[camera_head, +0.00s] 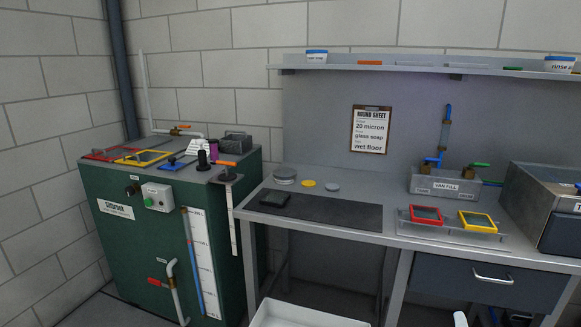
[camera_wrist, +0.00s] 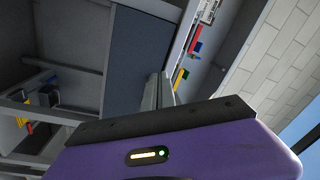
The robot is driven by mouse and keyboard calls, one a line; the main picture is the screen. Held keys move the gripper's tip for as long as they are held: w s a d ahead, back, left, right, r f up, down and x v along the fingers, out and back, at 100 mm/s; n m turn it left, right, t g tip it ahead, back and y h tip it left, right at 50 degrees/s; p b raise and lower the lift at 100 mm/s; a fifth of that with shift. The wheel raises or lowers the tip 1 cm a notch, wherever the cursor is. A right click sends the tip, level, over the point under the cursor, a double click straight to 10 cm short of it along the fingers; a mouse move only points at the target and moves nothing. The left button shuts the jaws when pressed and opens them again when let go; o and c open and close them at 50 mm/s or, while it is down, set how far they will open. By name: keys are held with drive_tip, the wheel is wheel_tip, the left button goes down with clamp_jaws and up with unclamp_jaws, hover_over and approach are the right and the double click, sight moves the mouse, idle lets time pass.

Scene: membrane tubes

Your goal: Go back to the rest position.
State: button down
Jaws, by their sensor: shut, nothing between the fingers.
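My gripper (camera_wrist: 160,88) shows in the wrist view, its purple body at the bottom and its two narrow grey fingers together in the middle. Nothing is between them. The fingers point toward the grey bench, which is seen tilted in that view, and touch nothing that I can make out. In the head view I cannot make out my gripper. The bench (camera_head: 400,238) there holds a dark mat (camera_head: 330,213), and a green tank cabinet (camera_head: 130,240) stands to its left.
Red (camera_head: 426,215) and yellow (camera_head: 478,221) frames sit in a rack on the bench. A valve block (camera_head: 445,187) stands behind them, and a grey machine (camera_head: 548,205) is at the right. A shelf (camera_head: 420,69) runs above. A white tub (camera_head: 300,315) is low in front.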

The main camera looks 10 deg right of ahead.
drive_tip(key=s+a+r+n+y+p, duration=0.3)
drive_tip(key=s+a+n, duration=0.3)
drive_tip(key=s+a, duration=0.4)
drive_tip(key=s+a+r+n+g+y+p, duration=0.1)
drive_tip(key=s+a+r+n+y+p, duration=0.2)
drive_tip(key=s+a+r+n, duration=0.3)
drive_tip(key=s+a+r+n+y+p, duration=0.3)
drive_tip(key=s+a+n, duration=0.3)
drive_tip(key=s+a, duration=0.8)
drive_tip(key=s+r, duration=0.1)
drive_tip(key=s, duration=0.4)
drive_tip(key=shift+r+g+y, duration=0.3)
drive_tip(key=shift+r+y, duration=0.05)
drive_tip(key=shift+y, duration=0.05)
